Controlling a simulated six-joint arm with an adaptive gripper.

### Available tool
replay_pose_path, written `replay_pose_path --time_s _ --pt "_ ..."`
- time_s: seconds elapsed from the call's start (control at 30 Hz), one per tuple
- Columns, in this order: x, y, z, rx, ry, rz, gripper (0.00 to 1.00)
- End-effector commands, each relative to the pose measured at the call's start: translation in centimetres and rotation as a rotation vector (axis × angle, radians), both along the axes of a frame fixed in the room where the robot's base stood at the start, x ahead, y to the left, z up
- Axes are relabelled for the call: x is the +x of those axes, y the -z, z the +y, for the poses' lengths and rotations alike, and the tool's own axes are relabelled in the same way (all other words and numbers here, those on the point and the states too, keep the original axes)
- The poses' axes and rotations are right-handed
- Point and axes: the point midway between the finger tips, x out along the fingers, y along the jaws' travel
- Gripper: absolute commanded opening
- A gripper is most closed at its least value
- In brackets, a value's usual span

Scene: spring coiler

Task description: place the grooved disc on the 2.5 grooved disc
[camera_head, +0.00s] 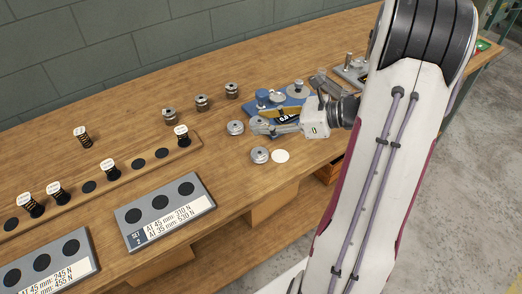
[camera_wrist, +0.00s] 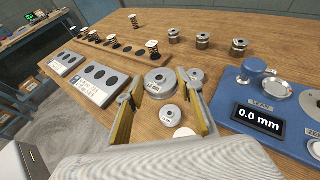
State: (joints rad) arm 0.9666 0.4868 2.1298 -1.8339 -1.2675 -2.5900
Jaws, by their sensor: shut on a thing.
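My gripper (camera_head: 262,128) is shut on a grooved grey metal disc (camera_wrist: 160,80), which sits between the fingertips in the wrist view. In the head view this disc is partly covered by the fingers. A second grooved disc (camera_head: 235,128) lies on the bench just beyond the fingertips; it also shows in the wrist view (camera_wrist: 196,76). A third grooved disc (camera_head: 260,155) lies nearer, beside a white round spot (camera_head: 281,156); in the wrist view it is below the held disc (camera_wrist: 170,115). The disc markings are too small to read, so I cannot tell which is 2.5.
A blue gauge (camera_wrist: 262,118) reading 0.0 mm stands close beside my gripper. Several metal spools (camera_head: 202,103) stand behind. A wooden rack (camera_head: 110,178) with springs and grey labelled trays (camera_head: 168,212) lie to the left. Bare bench lies between the trays and the discs.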

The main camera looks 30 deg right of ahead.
Motion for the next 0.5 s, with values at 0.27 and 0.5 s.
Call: replay_pose_path --time_s 0.27,0.5 --pt "0.0 2.2 0.0 0.004 0.001 0.002 0.02" --pt "0.0 5.0 0.0 0.003 0.0 0.001 0.02"
